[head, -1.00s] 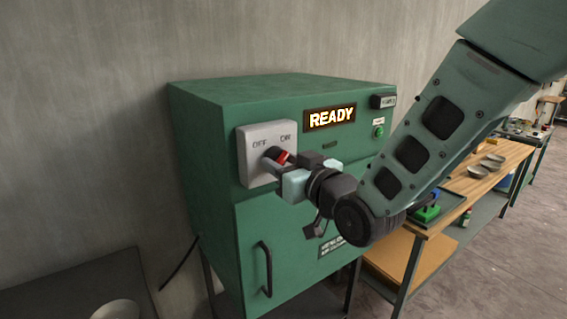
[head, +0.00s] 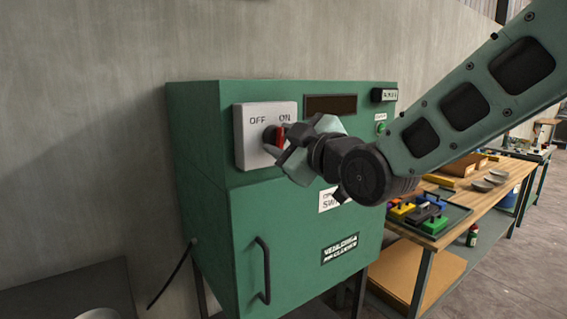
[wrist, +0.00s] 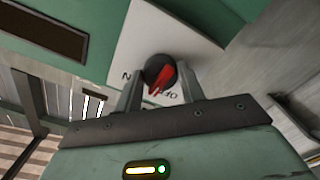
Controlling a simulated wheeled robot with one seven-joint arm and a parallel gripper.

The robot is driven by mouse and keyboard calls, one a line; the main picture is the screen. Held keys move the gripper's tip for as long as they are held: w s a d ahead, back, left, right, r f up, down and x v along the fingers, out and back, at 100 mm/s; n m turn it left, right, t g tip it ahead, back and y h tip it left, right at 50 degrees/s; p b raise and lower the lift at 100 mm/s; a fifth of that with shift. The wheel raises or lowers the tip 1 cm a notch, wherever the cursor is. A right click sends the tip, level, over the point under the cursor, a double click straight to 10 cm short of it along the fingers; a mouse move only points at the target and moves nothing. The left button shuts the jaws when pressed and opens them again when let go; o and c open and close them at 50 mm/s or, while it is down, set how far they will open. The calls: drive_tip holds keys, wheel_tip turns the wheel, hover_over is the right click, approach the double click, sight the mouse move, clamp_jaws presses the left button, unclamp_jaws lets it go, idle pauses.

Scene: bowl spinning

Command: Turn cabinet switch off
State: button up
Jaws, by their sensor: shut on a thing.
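The green cabinet (head: 210,210) stands against the grey wall with a white switch plate (head: 247,150) marked OFF at left and ON at right. A round dark knob with a red handle (head: 279,136) sits on the plate. The handle looks close to upright, below and a little left of the ON word. My gripper (head: 284,148) comes in from the right and is shut on the knob, its fingers covering part of it. In the wrist view the red handle (wrist: 160,79) lies between the two fingers of my gripper (wrist: 161,90). The cabinet's display (head: 330,105) is dark.
A green button (head: 380,128) and a black labelled fitting (head: 384,95) are at the cabinet's upper right. A door handle (head: 265,270) is below. A wooden workbench (head: 445,240) with a tray of coloured blocks (head: 425,215) and bowls (head: 485,184) stands at right.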

drive_tip(key=n+b, duration=0.2)
drive_tip(key=b, duration=0.1)
drive_tip(key=n+b, duration=0.3)
drive_tip(key=shift+f+n+b, duration=0.2)
drive_tip(key=shift+n+b, duration=0.1)
drive_tip(key=n+b, duration=0.4)
drive_tip(key=shift+r, duration=0.3)
drive_tip(key=o, duration=1)
drive_tip(key=shift+c, duration=0.2)
drive_tip(key=shift+d+b, duration=0.1)
drive_tip(key=shift+b, duration=0.2)
